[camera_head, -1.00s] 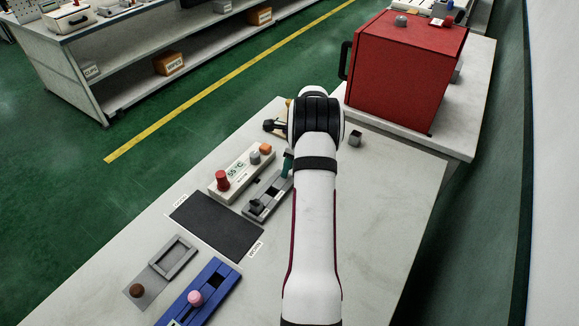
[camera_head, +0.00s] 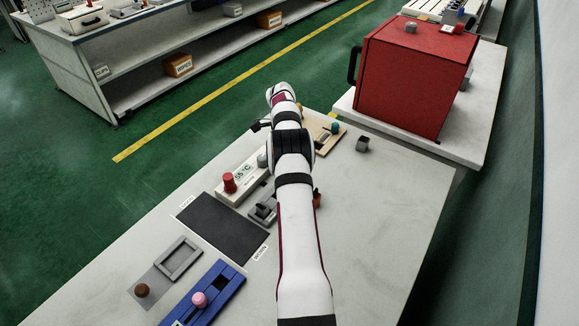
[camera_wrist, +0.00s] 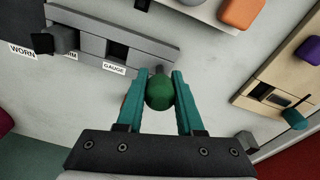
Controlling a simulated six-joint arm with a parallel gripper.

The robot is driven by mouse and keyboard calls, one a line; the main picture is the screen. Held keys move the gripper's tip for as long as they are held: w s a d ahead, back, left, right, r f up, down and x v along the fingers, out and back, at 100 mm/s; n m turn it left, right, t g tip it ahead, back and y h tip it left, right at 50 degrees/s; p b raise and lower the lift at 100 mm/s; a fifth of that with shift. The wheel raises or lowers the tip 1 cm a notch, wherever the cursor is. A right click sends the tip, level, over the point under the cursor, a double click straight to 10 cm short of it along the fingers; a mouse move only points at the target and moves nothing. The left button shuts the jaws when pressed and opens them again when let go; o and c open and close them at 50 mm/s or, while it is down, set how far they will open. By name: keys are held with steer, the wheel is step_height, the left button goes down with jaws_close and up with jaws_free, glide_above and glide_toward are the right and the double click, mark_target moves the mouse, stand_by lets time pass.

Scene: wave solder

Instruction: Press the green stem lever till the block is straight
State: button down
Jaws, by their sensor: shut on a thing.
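In the wrist view, my gripper (camera_wrist: 160,90) has its two teal fingers shut on a round green knob (camera_wrist: 160,93). A short dark stem shows just beyond the knob, close to the edge of a grey slotted fixture (camera_wrist: 150,59) with a GAUGE label. A dark block (camera_wrist: 62,38) stands at the fixture's left end; I cannot tell whether it is straight. In the head view, the grey fixture (camera_head: 262,208) is partly behind my arm. My fingers and the green knob are hidden there.
A white box (camera_head: 228,196) with a red knob stands beside the fixture. A wooden board (camera_wrist: 272,85) with purple and teal knobs lies to the right in the wrist view. The table's right side is clear.

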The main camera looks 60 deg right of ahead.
steer(key=c, duration=0.5)
jaws_free()
steer(key=shift+c, duration=0.2)
steer(key=r, duration=0.4)
steer(key=w+r, duration=0.1)
steer(key=r, duration=0.6)
steer(key=shift+w+r, duration=0.15)
steer(key=shift+r, duration=0.25)
steer(key=shift+c, duration=0.2)
